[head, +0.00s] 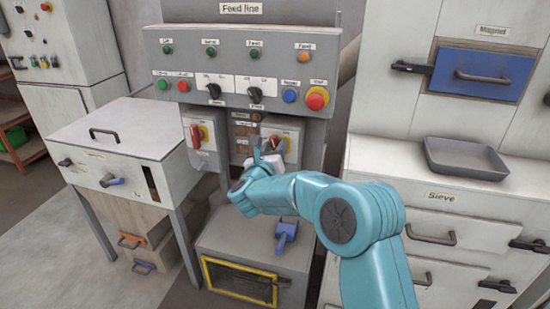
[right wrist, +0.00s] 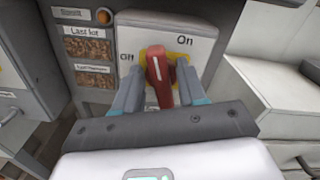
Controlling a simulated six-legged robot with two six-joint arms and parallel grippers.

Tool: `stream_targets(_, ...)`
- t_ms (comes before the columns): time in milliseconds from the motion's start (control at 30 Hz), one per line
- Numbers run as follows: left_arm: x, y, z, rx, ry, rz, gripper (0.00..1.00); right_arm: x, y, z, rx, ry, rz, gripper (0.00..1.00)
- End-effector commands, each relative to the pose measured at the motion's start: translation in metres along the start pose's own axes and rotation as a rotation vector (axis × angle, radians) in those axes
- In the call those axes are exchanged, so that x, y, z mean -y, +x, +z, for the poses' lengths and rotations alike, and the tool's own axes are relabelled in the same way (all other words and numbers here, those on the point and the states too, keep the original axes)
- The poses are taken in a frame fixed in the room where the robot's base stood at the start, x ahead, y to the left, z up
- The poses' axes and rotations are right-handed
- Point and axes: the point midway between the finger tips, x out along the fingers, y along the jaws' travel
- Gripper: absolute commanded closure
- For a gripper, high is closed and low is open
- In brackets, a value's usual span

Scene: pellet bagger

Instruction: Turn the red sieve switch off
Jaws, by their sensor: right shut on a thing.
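A red rotary switch handle (right wrist: 161,78) sits on a yellow plate on a pale box, with "Off" at its left and "On" at its upper right. My right gripper (right wrist: 160,90) is shut on this handle, one finger on each side. The handle's white mark is near upright, pointing between the two words. In the head view the right gripper (head: 266,160) is in front of the box (head: 292,136), hiding most of the handle. A second red switch (head: 197,136) is on a similar box to the left. I cannot read either box's name label. My left gripper is not in view.
The Feed line panel (head: 238,55) is above, with buttons, knobs and a red emergency-style button (head: 317,98). A grey tray (head: 465,158) stands on the Sieve cabinet (head: 440,225) at right. A blue handle (head: 286,235) is below the gripper.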

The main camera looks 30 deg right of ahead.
Motion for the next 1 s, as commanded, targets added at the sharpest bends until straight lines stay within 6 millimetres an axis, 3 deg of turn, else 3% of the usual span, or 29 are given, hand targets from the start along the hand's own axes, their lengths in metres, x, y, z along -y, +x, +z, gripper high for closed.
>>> stream_targets(100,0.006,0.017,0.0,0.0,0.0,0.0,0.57,-0.003,0.0,-0.004,0.002,-0.106,0.0,0.9)
stream_targets(400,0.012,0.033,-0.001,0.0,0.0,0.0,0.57,-0.006,0.0,-0.003,0.001,-0.392,0.001,0.9)
stream_targets(1000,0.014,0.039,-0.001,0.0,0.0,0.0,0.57,-0.011,0.0,-0.004,0.002,-0.953,0.002,0.9)
